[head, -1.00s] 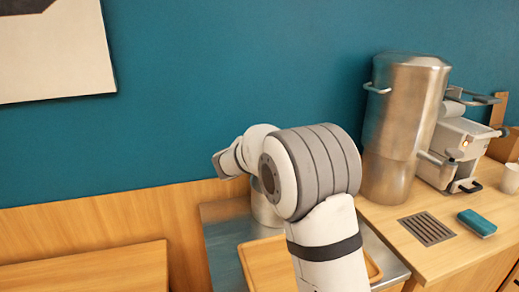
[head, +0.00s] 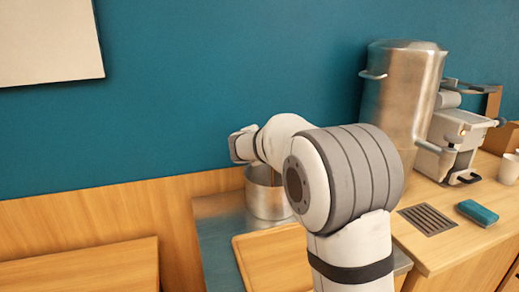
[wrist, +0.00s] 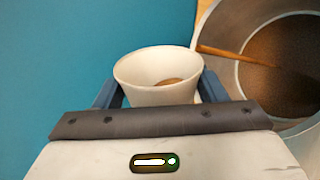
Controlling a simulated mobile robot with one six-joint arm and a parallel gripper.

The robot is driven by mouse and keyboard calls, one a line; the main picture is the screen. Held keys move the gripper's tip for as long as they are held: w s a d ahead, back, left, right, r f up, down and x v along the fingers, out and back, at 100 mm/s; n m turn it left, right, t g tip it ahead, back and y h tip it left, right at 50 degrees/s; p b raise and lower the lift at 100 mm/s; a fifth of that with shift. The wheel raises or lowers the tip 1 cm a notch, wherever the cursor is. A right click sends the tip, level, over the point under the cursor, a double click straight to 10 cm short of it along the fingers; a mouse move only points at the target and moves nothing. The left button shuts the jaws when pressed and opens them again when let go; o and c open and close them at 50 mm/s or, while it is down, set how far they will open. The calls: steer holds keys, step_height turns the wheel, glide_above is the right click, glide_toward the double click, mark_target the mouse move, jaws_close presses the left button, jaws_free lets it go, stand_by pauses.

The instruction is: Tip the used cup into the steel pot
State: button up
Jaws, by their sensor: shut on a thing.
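The used cup (wrist: 150,94) is white, with a little brown residue inside. My gripper (wrist: 158,88) is shut on it, with a blue finger on each side. In the wrist view the cup's mouth faces the camera, so I cannot tell its exact tilt. The steel pot (wrist: 222,72) is just right of the cup, with dark brown contents and a wooden stick across its rim. In the head view the pot (head: 268,203) stands behind my arm, partly hidden by it. The cup is hidden there.
A wooden tray (head: 243,262) lies in front of the pot on a steel counter (head: 212,240). A tall steel urn (head: 403,95), a grey-white machine (head: 457,135), a drain grate (head: 427,220), a blue-green block (head: 478,212) and a white cup (head: 509,170) stand at the right.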

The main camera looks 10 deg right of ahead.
steer(key=shift+s+d+f+m+y+b, duration=0.1)
steer(key=shift+d+f+m+y+b, duration=0.45)
steer(key=shift+b, duration=0.5)
steer(key=shift+s+d+f+m+y+b, duration=0.1)
steer(key=shift+d+f+m+y+b, duration=0.2)
steer(key=shift+f+m+b, duration=0.55)
steer(key=shift+d+r+m+t+y+b, duration=0.3)
steer(key=shift+d+m+y+b, duration=0.3)
steer(key=shift+m+y+b, duration=0.2)
steer(key=shift+r, duration=0.1)
